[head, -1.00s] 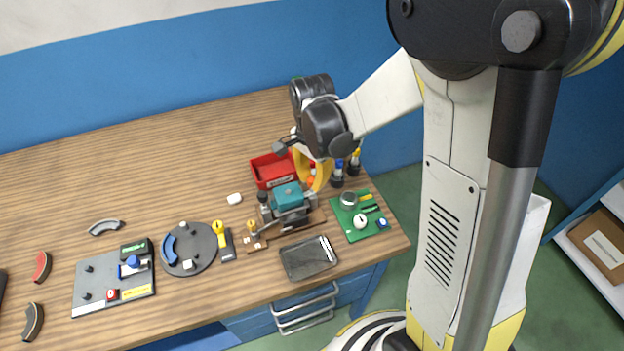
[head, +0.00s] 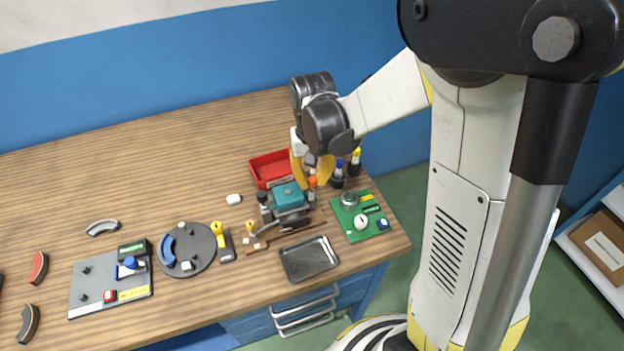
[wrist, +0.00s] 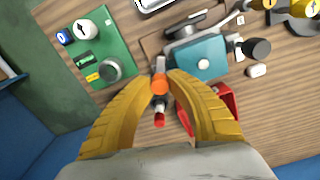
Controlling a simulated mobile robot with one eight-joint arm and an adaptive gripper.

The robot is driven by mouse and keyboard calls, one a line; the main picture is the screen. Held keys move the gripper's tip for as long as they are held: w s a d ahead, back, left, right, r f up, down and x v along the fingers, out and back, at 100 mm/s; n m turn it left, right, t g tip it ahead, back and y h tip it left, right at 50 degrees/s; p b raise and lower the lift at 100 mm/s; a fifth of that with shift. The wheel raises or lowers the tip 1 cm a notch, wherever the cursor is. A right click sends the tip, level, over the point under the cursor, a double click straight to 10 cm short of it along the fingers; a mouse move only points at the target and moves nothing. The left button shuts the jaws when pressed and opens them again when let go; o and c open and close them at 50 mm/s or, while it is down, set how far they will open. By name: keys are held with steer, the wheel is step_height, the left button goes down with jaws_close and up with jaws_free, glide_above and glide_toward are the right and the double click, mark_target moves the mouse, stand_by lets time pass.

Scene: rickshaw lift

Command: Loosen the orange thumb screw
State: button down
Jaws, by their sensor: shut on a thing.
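The orange thumb screw (wrist: 160,86) shows between the two yellow fingertips in the wrist view, at the end of a grey metal part beside a teal block (wrist: 196,60). In the head view its orange top (head: 312,182) shows at the right end of the teal-topped device (head: 288,196). My gripper (wrist: 161,78) is shut on the orange screw, one finger on each side. In the head view my gripper (head: 311,184) points down over the device's right end. The fingertips partly hide the screw, so its thread cannot be seen.
A red bin (head: 270,168) stands behind the device, and dark bottles (head: 338,176) stand close to its right. A green board (head: 362,217) lies right of it, a dark tray (head: 308,262) in front. The table's back left is clear.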

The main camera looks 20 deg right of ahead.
mark_target(312, 179)
steer(key=n, duration=0.5)
steer(key=shift+s, duration=0.1)
stand_by(0.5)
steer(key=c, duration=1.2)
jaws_free()
steer(key=shift+c, duration=0.2)
step_height(312, 179, up, 12)
